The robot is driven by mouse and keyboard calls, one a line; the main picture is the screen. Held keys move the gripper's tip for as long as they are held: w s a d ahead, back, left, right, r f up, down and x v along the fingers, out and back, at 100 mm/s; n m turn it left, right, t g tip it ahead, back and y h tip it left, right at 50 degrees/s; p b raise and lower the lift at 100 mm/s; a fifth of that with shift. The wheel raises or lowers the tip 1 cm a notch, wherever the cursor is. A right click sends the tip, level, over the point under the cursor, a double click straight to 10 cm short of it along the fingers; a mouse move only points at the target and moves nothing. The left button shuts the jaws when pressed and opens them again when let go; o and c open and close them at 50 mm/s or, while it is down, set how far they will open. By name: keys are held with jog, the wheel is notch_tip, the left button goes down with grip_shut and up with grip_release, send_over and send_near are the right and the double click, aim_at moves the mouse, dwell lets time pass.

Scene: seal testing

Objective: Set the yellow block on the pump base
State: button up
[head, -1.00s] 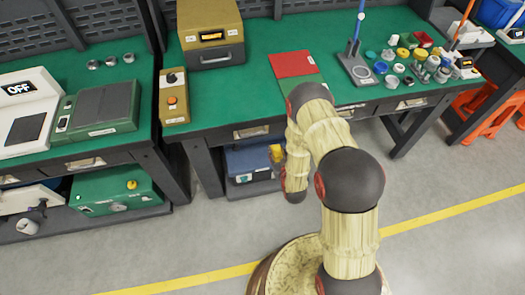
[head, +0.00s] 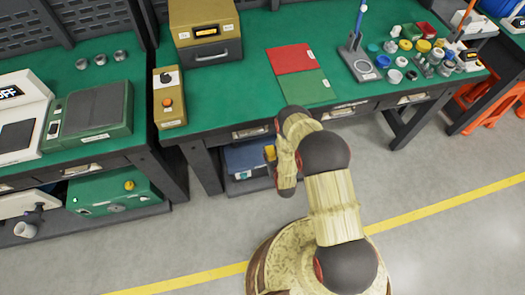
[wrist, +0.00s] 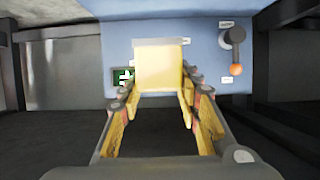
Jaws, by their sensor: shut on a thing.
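The yellow block (wrist: 160,66) is between the fingertips of my gripper (wrist: 158,92) in the wrist view. My gripper is shut on it. Behind the block is a blue machine (wrist: 205,52) with a small dark display at left and a lever with an orange knob at right. In the head view the yellow block (head: 270,152) shows just left of my arm, in front of the blue machine (head: 245,158) under the middle bench. My arm hides most of the gripper there. The block covers part of the machine's front, and I cannot tell whether they touch.
The green bench top (head: 240,90) overhangs the blue machine, with bench legs (head: 203,165) beside it. A green machine (head: 115,192) is on the lower shelf at left. A yellow floor line (head: 440,205) crosses clear grey floor. Red and green mats (head: 305,88) lie on the bench.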

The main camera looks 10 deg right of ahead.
aim_at(267, 147)
jog(key=x, duration=0.2)
jog(key=a+b+x, duration=0.1)
jog(key=x, duration=0.1)
jog(key=shift+w+f, duration=0.2)
jog(key=shift+f, duration=0.1)
jog(key=w+f+b, duration=0.1)
jog(key=w+f, duration=0.1)
jog(key=w+f+b, duration=0.1)
jog(key=f, duration=0.1)
jog(key=shift+a+b, duration=0.3)
jog(key=shift+w+a+f+b, duration=0.1)
jog(key=shift+w+f+b, duration=0.2)
jog(key=shift+w+f, duration=0.25)
jog(key=shift+w+f+b, duration=0.2)
jog(key=shift+f+b, duration=0.55)
jog(key=shift+f, duration=0.95)
jog(key=shift+f, duration=0.15)
jog(key=o, duration=1.3)
